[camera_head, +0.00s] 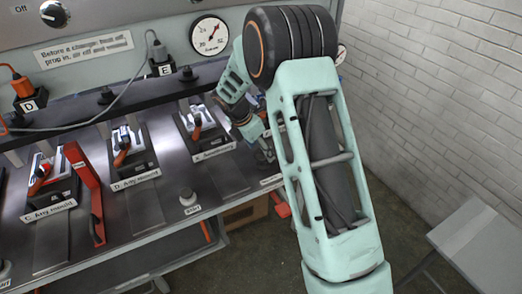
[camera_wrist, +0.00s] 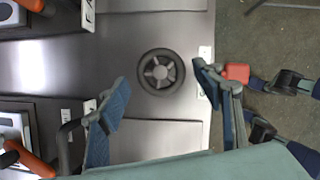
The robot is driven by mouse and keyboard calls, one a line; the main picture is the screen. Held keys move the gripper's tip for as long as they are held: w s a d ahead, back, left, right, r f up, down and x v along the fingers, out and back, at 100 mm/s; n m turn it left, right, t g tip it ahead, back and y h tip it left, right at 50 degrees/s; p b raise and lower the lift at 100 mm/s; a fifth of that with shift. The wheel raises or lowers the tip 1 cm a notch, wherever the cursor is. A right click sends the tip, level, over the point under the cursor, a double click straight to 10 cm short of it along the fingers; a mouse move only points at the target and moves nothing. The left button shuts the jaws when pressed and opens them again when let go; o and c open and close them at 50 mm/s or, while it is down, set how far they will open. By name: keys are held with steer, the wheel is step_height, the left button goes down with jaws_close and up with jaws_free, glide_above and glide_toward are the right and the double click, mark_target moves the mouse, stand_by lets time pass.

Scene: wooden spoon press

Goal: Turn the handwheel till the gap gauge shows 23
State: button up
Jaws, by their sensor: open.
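The handwheel (camera_wrist: 161,72), a dark ring with spokes, lies on the metal bench top in the wrist view. My gripper (camera_wrist: 161,77) is open above it, with one blue-padded finger on each side of the wheel; no contact shows. In the head view my gripper (camera_head: 264,150) is at the bench's right end, partly behind my arm, and I cannot make out the wheel there. A round white dial (camera_head: 209,36) with a red needle is on the back panel; its reading is too small to tell. Another dial (camera_head: 341,54) is mostly hidden by my arm. I cannot tell which is the gap gauge.
Stations with orange handles (camera_head: 122,152) and a raised red bar (camera_head: 86,190) stand along the bench (camera_head: 150,215). A red part (camera_wrist: 236,72) is by my right finger. A grey table (camera_head: 485,245) stands right.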

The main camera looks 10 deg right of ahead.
steer(key=shift+x, duration=0.9)
steer(key=shift+c, duration=0.3)
steer(key=c, duration=1)
steer(key=shift+o, duration=0.2)
steer(key=shift+r, duration=0.1)
